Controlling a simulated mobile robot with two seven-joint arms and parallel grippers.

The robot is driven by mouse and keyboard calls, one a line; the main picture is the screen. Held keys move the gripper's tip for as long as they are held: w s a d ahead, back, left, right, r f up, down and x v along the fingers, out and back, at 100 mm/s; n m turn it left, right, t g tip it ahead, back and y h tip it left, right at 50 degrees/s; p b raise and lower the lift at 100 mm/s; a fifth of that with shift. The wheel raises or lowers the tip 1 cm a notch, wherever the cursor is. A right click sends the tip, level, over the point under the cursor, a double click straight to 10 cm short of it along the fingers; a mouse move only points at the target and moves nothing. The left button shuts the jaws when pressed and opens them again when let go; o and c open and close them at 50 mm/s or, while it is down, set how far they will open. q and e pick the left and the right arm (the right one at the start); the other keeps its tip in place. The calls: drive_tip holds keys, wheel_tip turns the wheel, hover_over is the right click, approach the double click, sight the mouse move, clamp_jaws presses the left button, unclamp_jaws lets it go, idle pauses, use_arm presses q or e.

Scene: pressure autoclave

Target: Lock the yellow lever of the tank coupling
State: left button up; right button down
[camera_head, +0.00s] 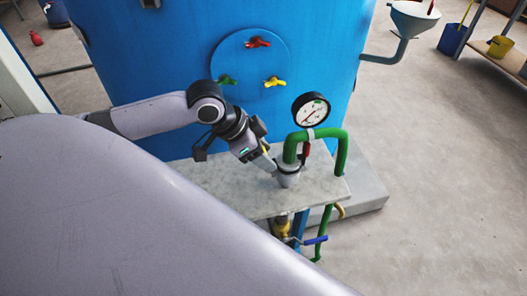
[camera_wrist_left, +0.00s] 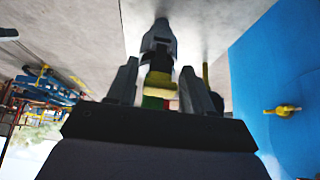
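The grey coupling (camera_head: 289,174) sits on the pale slab in front of the blue tank, with a green pipe (camera_head: 343,150) rising from it. My left gripper (camera_head: 271,166) is at the left side of the coupling, tilted down toward it. In the left wrist view a grey metal part (camera_wrist_left: 158,42) is ahead, and a yellow piece (camera_wrist_left: 161,84) shows between the two spread fingers (camera_wrist_left: 159,75). I cannot tell whether the fingers touch the yellow piece. The coupling's yellow lever cannot be made out in the head view. My right gripper is not in view.
A pressure gauge (camera_head: 311,110) stands just above the coupling. The blue tank (camera_head: 175,55) behind carries red (camera_head: 257,42), green (camera_head: 227,79) and yellow (camera_head: 275,82) valve handles. A blue-handled valve (camera_head: 314,240) hangs below the slab (camera_head: 236,190).

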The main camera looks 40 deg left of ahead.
use_arm(q)
drive_tip(key=shift+r, duration=0.1)
drive_tip(key=v, duration=0.7)
